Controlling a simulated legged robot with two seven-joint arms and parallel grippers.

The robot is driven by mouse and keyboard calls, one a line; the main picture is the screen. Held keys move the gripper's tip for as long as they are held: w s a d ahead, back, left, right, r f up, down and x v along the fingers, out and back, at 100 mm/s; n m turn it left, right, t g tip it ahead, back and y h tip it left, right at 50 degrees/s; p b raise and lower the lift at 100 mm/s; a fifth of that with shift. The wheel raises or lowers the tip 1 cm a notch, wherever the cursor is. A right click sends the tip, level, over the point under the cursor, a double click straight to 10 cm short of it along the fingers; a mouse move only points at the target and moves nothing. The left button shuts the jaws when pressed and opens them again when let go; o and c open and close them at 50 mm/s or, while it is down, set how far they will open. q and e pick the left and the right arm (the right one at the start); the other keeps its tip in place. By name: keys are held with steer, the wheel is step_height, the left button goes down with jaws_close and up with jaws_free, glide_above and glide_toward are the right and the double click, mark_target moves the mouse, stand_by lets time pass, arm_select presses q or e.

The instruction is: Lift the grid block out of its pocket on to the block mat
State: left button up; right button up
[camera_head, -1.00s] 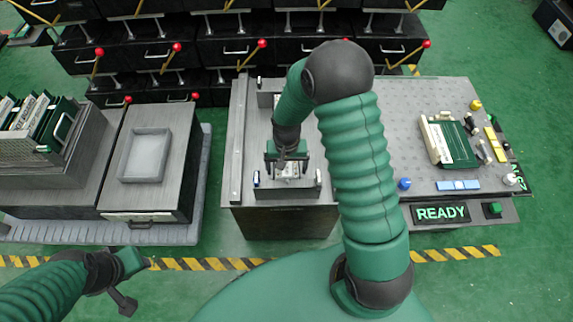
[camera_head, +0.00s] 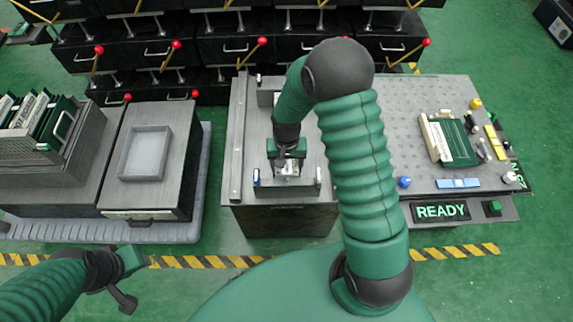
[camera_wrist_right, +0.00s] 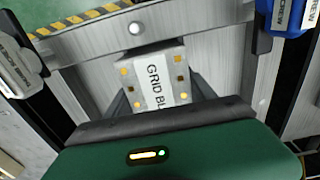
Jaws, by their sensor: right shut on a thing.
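The grid block (camera_wrist_right: 160,78) is a pale block with a "GRID BL…" label and yellow and dark dots. It sits between the fingers of my right gripper (camera_head: 287,162), which is shut on it. In the head view, the block is a small grey shape just in front of the dark pocket wall (camera_head: 290,190). I cannot tell how far its lower end is inside the pocket. My left gripper (camera_head: 126,275) hangs empty above the floor at lower left; its finger opening is unclear. I cannot pick out the block mat with certainty.
A shallow grey tray (camera_head: 145,153) stands on the left cabinet, beside a rack of cards (camera_head: 42,120). The perforated plate (camera_head: 405,115) at right carries a green-and-cream board (camera_head: 448,140). A blue-labelled part (camera_wrist_right: 290,15) is close to the block at right.

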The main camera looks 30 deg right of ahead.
steer(key=c, duration=0.5)
steer(key=shift+o, duration=0.2)
steer(key=shift+r+p, duration=0.7)
steer(key=shift+p, duration=0.15)
steer(key=shift+r+p, duration=1.45)
steer(key=shift+p, duration=0.25)
